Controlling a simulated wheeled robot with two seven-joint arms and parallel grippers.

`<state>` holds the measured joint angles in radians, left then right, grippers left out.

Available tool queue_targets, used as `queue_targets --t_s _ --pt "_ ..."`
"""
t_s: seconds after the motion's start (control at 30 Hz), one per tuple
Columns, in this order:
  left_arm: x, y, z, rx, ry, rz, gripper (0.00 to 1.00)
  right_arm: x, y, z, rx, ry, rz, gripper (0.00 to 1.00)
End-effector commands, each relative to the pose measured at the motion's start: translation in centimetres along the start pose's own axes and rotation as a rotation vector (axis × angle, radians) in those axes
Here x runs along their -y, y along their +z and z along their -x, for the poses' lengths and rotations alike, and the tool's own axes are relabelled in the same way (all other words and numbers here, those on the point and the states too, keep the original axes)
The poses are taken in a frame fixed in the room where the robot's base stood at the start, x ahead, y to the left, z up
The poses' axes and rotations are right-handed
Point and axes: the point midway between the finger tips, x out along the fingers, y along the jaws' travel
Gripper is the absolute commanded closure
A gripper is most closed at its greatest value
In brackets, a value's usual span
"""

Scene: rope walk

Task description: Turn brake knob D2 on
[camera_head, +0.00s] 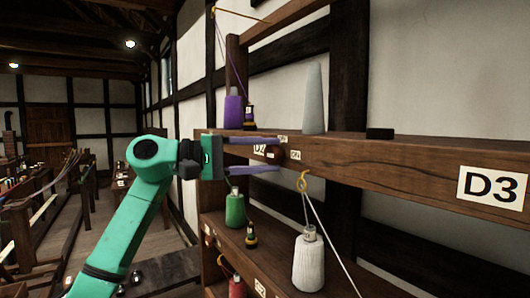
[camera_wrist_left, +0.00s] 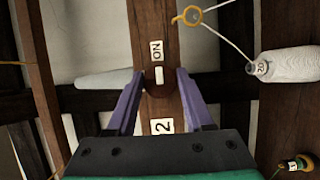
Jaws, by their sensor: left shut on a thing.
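The brake knob D2 (camera_head: 276,153) is a dark round knob on the front of the upper wooden beam, beside a partly covered D2 label (camera_head: 260,149). My left gripper (camera_head: 279,155) has its two purple fingers on either side of the knob. In the left wrist view the fingertips (camera_wrist_left: 160,82) close on the knob (camera_wrist_left: 153,92). The knob's white mark (camera_wrist_left: 159,76) points to the ON label (camera_wrist_left: 156,50). Part of the D2 label (camera_wrist_left: 162,126) shows between the fingers. My right gripper is not in view.
A D3 label (camera_head: 492,187) marks the beam at right. A grey cone (camera_head: 313,98) and purple spool (camera_head: 233,111) stand on top. Below are a yellow hook (camera_head: 303,181), a white spool (camera_head: 308,262) with thread, and a green spool (camera_head: 235,210). The aisle at left has room.

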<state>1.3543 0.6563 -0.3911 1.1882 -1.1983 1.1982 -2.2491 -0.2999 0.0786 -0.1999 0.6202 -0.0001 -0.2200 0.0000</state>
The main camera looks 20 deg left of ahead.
Motion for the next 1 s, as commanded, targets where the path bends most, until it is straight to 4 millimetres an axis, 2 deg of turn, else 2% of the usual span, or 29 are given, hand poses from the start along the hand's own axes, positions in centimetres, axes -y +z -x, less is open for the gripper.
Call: queue_targets --t_s 0.43,0.47,0.5,0.83,0.93,1.0 --pt "0.1 0.0 0.0 0.000 -0.006 -0.011 1.00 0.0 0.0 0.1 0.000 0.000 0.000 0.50" --pt "0.1 0.0 0.0 0.000 -0.006 -0.011 0.36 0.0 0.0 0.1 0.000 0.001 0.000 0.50" --pt "0.1 0.0 0.0 0.000 -0.006 -0.010 0.21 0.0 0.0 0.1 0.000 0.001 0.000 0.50" --pt "0.1 0.0 0.1 -0.001 -0.004 -0.009 0.19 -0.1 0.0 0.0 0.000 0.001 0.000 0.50" --pt "0.3 -0.1 1.0 -0.003 -0.004 -0.009 0.19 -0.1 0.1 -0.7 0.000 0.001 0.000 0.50" --pt "0.5 -0.1 2.4 -0.004 -0.003 -0.009 0.19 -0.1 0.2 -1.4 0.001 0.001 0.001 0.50"
